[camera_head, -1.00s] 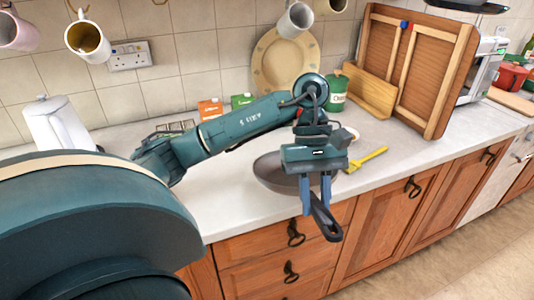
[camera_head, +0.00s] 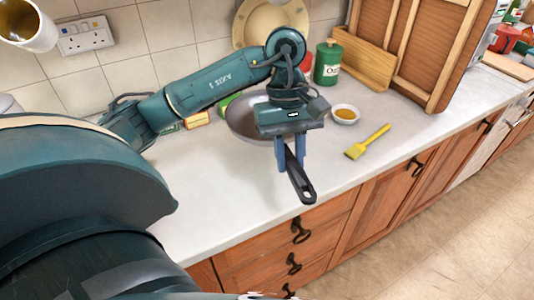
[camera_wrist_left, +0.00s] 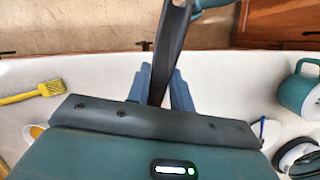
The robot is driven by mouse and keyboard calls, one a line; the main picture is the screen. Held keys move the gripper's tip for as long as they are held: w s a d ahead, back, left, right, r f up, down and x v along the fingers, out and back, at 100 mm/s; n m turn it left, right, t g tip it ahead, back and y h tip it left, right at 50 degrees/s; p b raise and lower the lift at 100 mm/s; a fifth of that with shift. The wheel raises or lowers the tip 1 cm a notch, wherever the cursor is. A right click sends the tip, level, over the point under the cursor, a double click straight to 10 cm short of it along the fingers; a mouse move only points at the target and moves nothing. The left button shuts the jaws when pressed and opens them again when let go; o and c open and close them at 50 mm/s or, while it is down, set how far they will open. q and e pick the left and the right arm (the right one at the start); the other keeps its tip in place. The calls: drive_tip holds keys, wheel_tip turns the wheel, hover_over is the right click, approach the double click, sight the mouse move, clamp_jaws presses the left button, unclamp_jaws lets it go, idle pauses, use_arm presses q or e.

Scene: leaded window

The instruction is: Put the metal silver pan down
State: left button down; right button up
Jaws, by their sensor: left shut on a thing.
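The metal silver pan (camera_head: 243,122) is dark grey in the head view and sits low over the worktop, partly hidden behind my left gripper. Its black handle (camera_head: 300,183) points toward the worktop's front edge. My left gripper (camera_head: 291,165) is shut on the handle, with a finger on each side. The wrist view shows the handle (camera_wrist_left: 172,45) passing between the fingers (camera_wrist_left: 160,85). I cannot tell whether the pan's base touches the worktop. My right gripper is not in view.
The pale worktop (camera_head: 205,195) is clear left of the handle. A small bowl (camera_head: 345,114) and a yellow brush (camera_head: 368,142) lie to the right. A green canister (camera_head: 327,62), a wooden board (camera_head: 362,68) and a plate (camera_head: 262,22) stand behind. Drawers are below.

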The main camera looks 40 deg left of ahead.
sight(286, 150)
use_arm(q)
wheel_tip(286, 150, down, 10)
drive_tip(key=shift+r+p, duration=0.1)
drive_tip(key=shift+p, duration=0.65)
drive_tip(key=c, duration=1.2)
unclamp_jaws()
drive_tip(key=shift+c, duration=0.2)
drive_tip(key=shift+r, duration=0.1)
drive_tip(key=b+v, duration=0.2)
drive_tip(key=v, duration=0.9)
drive_tip(key=shift+a+r, duration=0.1)
drive_tip(key=shift+r, duration=0.3)
